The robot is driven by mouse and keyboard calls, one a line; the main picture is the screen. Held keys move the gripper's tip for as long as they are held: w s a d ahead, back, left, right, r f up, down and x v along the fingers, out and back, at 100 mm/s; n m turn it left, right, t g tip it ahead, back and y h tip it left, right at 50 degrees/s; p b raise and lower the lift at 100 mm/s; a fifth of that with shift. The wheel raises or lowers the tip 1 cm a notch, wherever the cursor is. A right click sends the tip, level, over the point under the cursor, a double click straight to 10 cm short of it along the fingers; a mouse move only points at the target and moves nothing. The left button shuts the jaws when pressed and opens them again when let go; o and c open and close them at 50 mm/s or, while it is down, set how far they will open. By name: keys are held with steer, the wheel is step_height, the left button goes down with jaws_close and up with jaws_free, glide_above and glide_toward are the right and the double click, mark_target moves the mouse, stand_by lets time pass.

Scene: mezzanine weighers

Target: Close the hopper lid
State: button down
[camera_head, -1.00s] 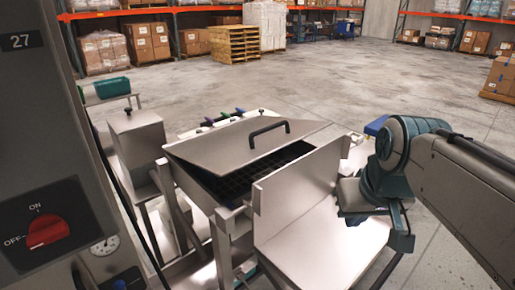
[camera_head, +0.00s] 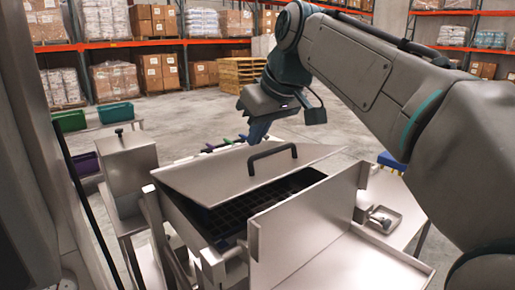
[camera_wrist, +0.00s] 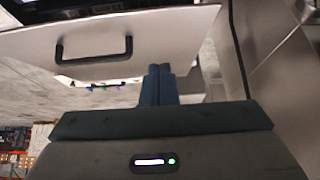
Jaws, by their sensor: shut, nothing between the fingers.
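The hopper lid (camera_head: 222,178) is a flat metal plate with a black bar handle (camera_head: 272,153). It sits tilted over the hopper (camera_head: 185,218), with a gap on its near side showing a dark grid (camera_head: 262,203). My gripper (camera_head: 256,137) is beyond the lid's far edge, close above it in the picture, pointing down and empty. In the wrist view the shut fingers (camera_wrist: 158,72) overlap the edge of the lid (camera_wrist: 170,38), right of the handle (camera_wrist: 95,57). Whether they touch the lid cannot be told.
An upright metal panel (camera_head: 305,232) stands at the hopper's near right. A metal box (camera_head: 127,163) stands left. A small tray (camera_head: 380,219) is at the right. Coloured handled items (camera_head: 225,142) lie behind the lid. Open floor (camera_head: 190,110) extends towards the shelves.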

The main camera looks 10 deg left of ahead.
glide_above(243, 187)
steer(key=d, duration=0.1)
steer(key=f, duration=0.4)
steer(key=s+f, duration=0.1)
steer(key=f, duration=0.1)
steer(key=shift+f, duration=0.3)
step_height(243, 187, down, 3)
steer(key=shift+s+d+f+b, duration=0.1)
steer(key=shift+d+b, duration=0.05)
steer(key=shift+b, duration=0.3)
steer(key=shift+d+f, duration=0.1)
steer(key=shift+f, duration=0.5)
steer(key=shift+f, duration=0.1)
steer(key=shift+t+y, duration=0.5)
steer(key=shift+y, duration=0.2)
steer(key=f+b, duration=0.2)
steer(key=b, duration=0.1)
steer(key=f+b, duration=0.2)
steer(key=b, duration=0.1)
steer(key=s+d+f+b, duration=0.1)
steer(key=b, duration=0.2)
steer(key=shift+d+f, duration=0.1)
steer(key=shift+f, duration=0.3)
steer(key=shift+r, duration=0.2)
